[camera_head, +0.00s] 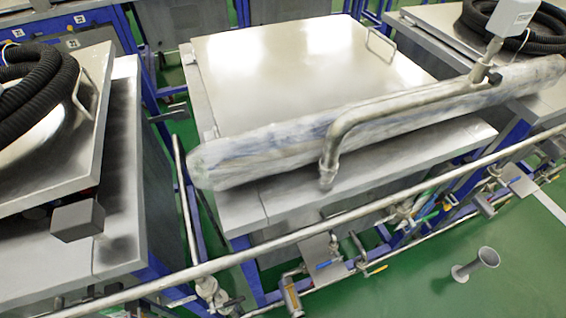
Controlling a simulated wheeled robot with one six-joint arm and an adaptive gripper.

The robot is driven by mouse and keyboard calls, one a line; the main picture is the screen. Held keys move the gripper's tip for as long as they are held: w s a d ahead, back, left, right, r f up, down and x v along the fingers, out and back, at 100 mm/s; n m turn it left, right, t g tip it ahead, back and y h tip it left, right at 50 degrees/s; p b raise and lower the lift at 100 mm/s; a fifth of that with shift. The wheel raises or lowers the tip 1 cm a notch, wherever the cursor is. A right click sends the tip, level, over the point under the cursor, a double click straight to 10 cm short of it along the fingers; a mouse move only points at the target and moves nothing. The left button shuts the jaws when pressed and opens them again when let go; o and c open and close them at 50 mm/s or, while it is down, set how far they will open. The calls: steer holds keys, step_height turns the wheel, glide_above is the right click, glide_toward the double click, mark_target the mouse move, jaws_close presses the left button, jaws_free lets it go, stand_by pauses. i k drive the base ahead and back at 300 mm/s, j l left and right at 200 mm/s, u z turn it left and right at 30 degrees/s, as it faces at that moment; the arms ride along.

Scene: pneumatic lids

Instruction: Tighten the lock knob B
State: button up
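I cannot make out lock knob B for certain, and no lettering marks one. A metal tank with a flat shiny lid (300,75) stands in the middle, its lid lying closed. A long wrapped roll (270,150) lies along the lid's near edge, with a bent grey pipe (400,105) over it. A dark grey block (78,220) sits at the near edge of the left tank. My gripper is not in view.
A left tank (118,150) and a right tank (535,100) carry coiled black hoses. A long pipe rail (230,262) crosses the front, with valves below. Green floor (500,290) is open at lower right, except for a grey flared pipe (476,263).

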mark_target(447, 208)
steer(key=j+z, duration=0.1)
steer(key=j, duration=0.3)
steer(key=k+j+z, duration=0.1)
steer(key=j, duration=0.25)
steer(key=k+j, duration=0.15)
steer(key=j, duration=0.2)
steer(key=k+j+z, duration=0.15)
steer(key=j, duration=0.25)
steer(key=j+z, duration=0.1)
steer(key=j, duration=0.25)
steer(key=i+l+z, duration=0.1)
steer(key=l+z, duration=0.35)
steer(key=i+l+z, duration=0.15)
steer(key=z, duration=0.35)
steer(key=i+l, duration=0.55)
steer(key=i+l+u, duration=0.65)
steer(key=u, duration=0.15)
